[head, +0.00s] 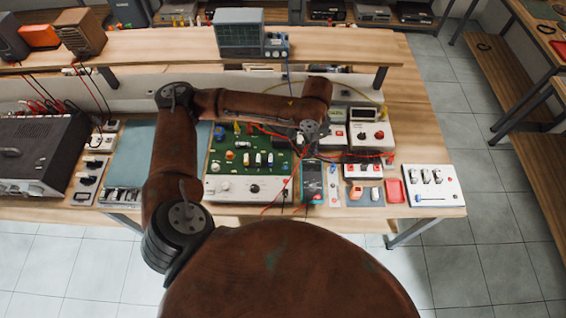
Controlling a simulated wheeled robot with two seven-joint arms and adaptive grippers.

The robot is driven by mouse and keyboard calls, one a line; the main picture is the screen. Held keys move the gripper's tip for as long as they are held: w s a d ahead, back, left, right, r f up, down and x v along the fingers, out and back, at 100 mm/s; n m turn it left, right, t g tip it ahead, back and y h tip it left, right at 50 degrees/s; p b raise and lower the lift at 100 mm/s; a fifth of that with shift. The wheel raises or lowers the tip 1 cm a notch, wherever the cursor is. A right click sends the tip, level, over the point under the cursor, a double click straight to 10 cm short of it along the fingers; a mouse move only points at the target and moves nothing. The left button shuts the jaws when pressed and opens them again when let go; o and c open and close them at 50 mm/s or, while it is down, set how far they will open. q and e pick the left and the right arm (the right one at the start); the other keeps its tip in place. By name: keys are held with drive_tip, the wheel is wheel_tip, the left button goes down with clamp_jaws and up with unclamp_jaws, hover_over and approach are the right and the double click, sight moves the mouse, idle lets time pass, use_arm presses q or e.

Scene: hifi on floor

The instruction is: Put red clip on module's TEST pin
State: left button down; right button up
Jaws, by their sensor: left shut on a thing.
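My left arm reaches over the bench, and its gripper (309,140) points down at the right edge of the green circuit-board module (222,168). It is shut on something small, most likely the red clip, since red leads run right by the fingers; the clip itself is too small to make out. The module has a white front panel with a knob, and colored parts on its board. The TEST pin cannot be told apart at this size. A dark handheld meter (312,183) lies just below the gripper. My right gripper is not in view.
White instrument boxes (371,133) stand right of the gripper, with a red tray (395,190) and a white switch panel (433,184) further right. A raised shelf (160,48) with an oscilloscope (238,32) runs behind. A teal mat (136,155) lies left of the module.

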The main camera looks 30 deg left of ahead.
use_arm(q)
drive_tip(key=s+a+f+m+p, duration=0.1)
drive_tip(key=a+f+m+p, duration=0.1)
drive_tip(key=f+m+p, duration=0.2)
drive_tip(key=s+a+f+m+p, duration=0.2)
drive_tip(key=f+m, duration=0.3)
drive_tip(key=m, duration=0.6)
drive_tip(key=s+a+f+m+p, duration=0.1)
drive_tip(key=f+m+p, duration=0.4)
drive_tip(key=m, duration=0.3)
drive_tip(key=shift+s+a+f+p, duration=0.3)
drive_tip(key=shift+s+a+p, duration=0.05)
drive_tip(key=shift+s+a, duration=0.05)
drive_tip(key=shift+f+b, duration=1.1)
drive_tip(key=shift+r+p, duration=0.1)
drive_tip(key=shift+p, duration=0.25)
drive_tip(key=shift+p, duration=0.35)
